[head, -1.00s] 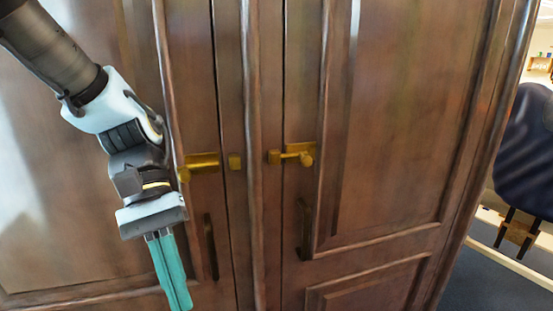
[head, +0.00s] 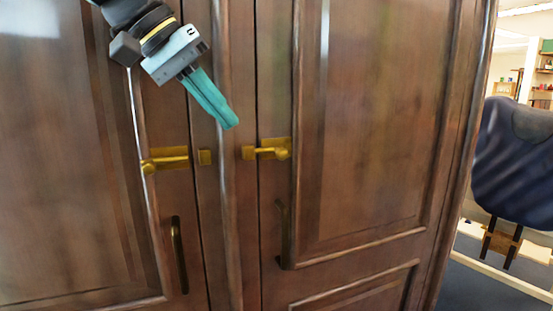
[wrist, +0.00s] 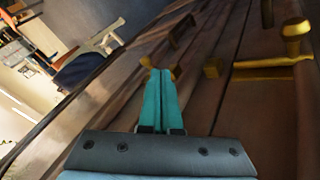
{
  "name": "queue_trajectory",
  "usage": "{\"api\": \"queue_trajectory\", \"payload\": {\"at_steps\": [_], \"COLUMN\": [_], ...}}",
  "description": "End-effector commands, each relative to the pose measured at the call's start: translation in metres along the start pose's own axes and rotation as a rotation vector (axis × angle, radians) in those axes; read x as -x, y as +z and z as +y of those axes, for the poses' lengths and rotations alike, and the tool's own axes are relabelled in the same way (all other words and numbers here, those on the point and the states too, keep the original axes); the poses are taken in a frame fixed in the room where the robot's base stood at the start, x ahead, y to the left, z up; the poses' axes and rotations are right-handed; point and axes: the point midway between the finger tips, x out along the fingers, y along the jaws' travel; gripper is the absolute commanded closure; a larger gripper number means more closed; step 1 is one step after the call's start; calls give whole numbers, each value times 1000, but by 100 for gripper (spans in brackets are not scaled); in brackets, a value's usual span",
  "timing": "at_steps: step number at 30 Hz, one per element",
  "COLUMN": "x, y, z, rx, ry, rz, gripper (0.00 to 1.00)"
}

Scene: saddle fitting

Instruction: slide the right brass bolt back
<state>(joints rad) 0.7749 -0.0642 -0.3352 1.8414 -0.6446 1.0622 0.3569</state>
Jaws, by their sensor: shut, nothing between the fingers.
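The right brass bolt (head: 268,151) is on the right door in the head view. Its rod reaches left to its keeper (head: 248,153) on the middle post, with the knob (head: 283,152) at the right end. My gripper (head: 229,124) is shut and empty, its teal fingers pointing down and right, up and left of this bolt in the picture. In the wrist view the shut fingers (wrist: 163,72) hide the middle of the right bolt; brass bits (wrist: 146,62) show on either side of the tips. I cannot tell whether they touch.
The left brass bolt (head: 167,159) stands apart from its keeper (head: 204,157); it also shows in the wrist view (wrist: 272,67). Dark handles hang below on the left door (head: 179,255) and right door (head: 281,232). A dark blue chair (head: 515,155) stands to the right of the cabinet.

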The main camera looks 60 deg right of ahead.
Motion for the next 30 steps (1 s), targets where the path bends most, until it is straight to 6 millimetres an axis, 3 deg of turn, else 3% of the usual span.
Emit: {"api": "queue_trajectory", "payload": {"at_steps": [5,17,30], "x": [14,9,-60], "y": [-10,-11,-15], "z": [2,2,2], "rx": [-40,-40,-39], "ry": [-12,-11,-11], "rz": [61,60,56], "gripper": [100,100,100]}}
